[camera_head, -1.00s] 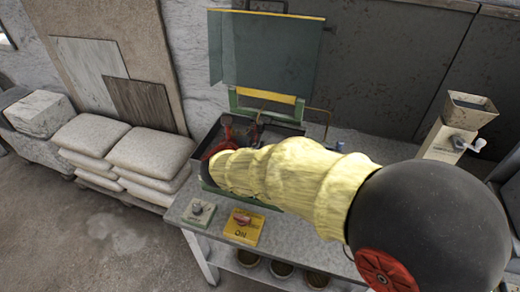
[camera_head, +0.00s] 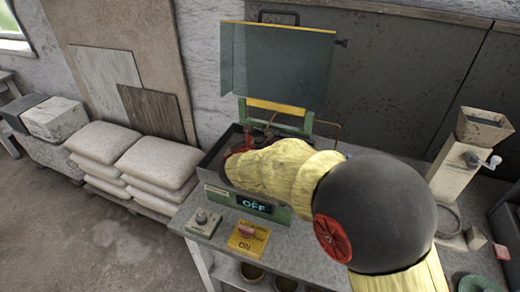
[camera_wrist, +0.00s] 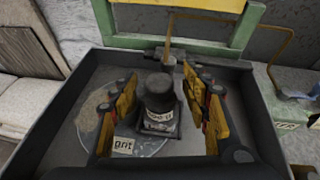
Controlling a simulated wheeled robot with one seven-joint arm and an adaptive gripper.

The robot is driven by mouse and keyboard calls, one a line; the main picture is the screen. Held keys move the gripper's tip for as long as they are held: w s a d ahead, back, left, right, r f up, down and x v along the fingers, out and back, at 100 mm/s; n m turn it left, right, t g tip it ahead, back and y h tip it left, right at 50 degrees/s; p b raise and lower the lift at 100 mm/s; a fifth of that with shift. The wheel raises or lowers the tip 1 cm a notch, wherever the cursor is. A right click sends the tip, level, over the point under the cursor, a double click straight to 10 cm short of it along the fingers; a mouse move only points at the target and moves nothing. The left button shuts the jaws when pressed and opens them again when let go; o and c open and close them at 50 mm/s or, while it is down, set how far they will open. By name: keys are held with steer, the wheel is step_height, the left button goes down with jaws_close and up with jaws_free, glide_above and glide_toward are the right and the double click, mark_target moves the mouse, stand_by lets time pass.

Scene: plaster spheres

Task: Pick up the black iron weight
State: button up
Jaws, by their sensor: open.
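The black iron weight (camera_wrist: 159,88) stands in the wrist view, with a rounded top and a pale label on its front. It is inside a dark, walled tray (camera_wrist: 62,110), over a round grey disc (camera_wrist: 92,122). My gripper (camera_wrist: 160,80) is open, with an orange-yellow finger on each side of the weight. A gap shows between each finger and the weight, and contact is not visible. In the head view my sleeved arm hides the weight and most of the gripper.
The tray tops a green machine with an OFF display (camera_head: 254,204) and a raised, dark transparent guard (camera_head: 278,65). A control box (camera_head: 203,222) and yellow switch box (camera_head: 248,238) sit in front. A hopper grinder (camera_head: 458,165) stands right. Stacked sacks (camera_head: 155,162) lie left.

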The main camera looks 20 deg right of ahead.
steer(key=shift+c, duration=0.5)
steer(key=c, duration=1.1)
jaws_close()
